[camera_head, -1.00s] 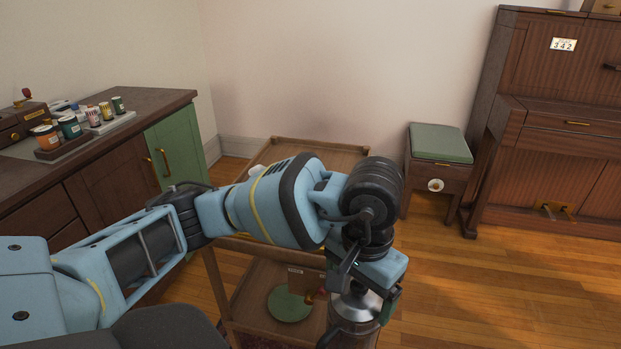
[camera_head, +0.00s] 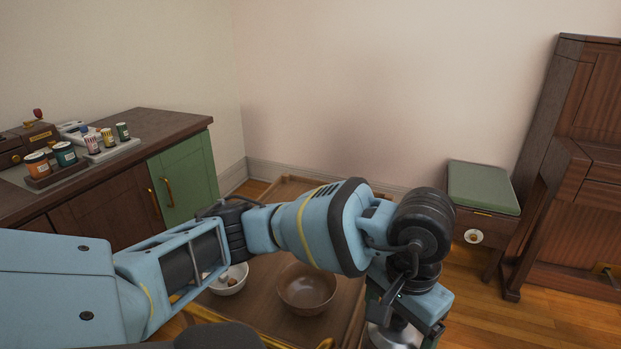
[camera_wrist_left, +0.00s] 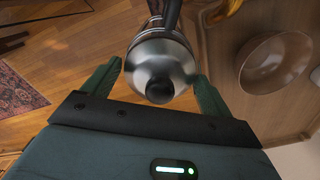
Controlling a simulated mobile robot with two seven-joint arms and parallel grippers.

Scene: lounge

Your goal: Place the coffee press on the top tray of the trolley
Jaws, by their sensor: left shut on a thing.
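The coffee press (camera_head: 390,338), with a domed silver lid and dark knob, hangs below my left gripper (camera_head: 402,312) at the bottom of the head view; its lower part is cut off. In the left wrist view my left gripper (camera_wrist_left: 156,70) has its fingers on both sides of the press's lid (camera_wrist_left: 160,58), shut on it. The trolley's wooden top tray (camera_head: 262,305) lies left of the press, partly hidden by my left arm. In the wrist view the tray (camera_wrist_left: 290,118) is to the right of the press. My right gripper is not in view.
On the top tray stand a brown bowl (camera_head: 307,290) and a white bowl (camera_head: 230,281) with small things in it. A cabinet (camera_head: 100,195) with jars stands at left. A green-topped stool (camera_head: 484,188) and a piano (camera_head: 590,150) are at right.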

